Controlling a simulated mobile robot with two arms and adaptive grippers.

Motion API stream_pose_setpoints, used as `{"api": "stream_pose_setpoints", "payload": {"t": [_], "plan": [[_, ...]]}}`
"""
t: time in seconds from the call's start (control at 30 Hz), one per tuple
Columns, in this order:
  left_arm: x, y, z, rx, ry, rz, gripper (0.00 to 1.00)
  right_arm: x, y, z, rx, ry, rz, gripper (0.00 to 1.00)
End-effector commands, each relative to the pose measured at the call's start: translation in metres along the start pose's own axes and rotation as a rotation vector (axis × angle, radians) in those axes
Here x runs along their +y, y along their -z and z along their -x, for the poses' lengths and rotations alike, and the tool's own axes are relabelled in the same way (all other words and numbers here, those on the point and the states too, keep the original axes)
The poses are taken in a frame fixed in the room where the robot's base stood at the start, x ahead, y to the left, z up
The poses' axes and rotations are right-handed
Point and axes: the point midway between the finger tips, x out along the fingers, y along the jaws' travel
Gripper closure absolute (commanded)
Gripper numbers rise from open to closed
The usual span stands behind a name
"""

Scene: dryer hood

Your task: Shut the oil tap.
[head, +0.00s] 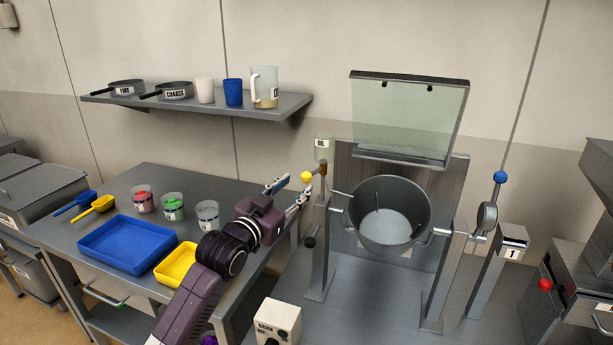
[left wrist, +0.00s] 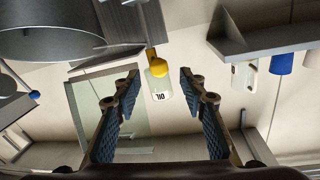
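The oil tap's yellow ball knob (head: 306,177) is on the left side of the drum stand, below a clear container (head: 322,148) labelled OIL. My left gripper (head: 296,186) is open and empty, with its fingers pointing at the knob. In the left wrist view, the yellow knob (left wrist: 159,67) appears in the gap between the open fingertips (left wrist: 159,82), with the OIL container (left wrist: 160,88) beside it. I see no contact between fingers and knob. The tap's valve body is mostly hidden. My right gripper is not in view.
A metal drum (head: 388,215) hangs between two posts, with a raised clear hood (head: 408,120) above it. The table (head: 150,185) at left holds a blue tray (head: 126,244), a yellow tray (head: 177,264), scoops and labelled jars. A wall shelf (head: 200,104) holds pans and cups.

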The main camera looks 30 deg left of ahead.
Motion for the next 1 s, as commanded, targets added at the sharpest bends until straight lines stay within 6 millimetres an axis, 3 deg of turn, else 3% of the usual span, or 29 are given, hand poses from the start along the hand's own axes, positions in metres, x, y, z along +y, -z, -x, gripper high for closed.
{"api": "stream_pose_setpoints", "payload": {"t": [0.4, 0.8, 1.0], "plan": [[0.001, 0.000, -0.058, -0.003, -0.001, 0.001, 0.62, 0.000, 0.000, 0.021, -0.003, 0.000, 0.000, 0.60], [0.002, -0.002, -0.066, -0.003, -0.002, 0.000, 0.62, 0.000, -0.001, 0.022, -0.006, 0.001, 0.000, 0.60], [0.002, -0.002, -0.066, -0.004, -0.002, 0.000, 0.81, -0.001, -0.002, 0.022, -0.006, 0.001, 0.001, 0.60]]}}
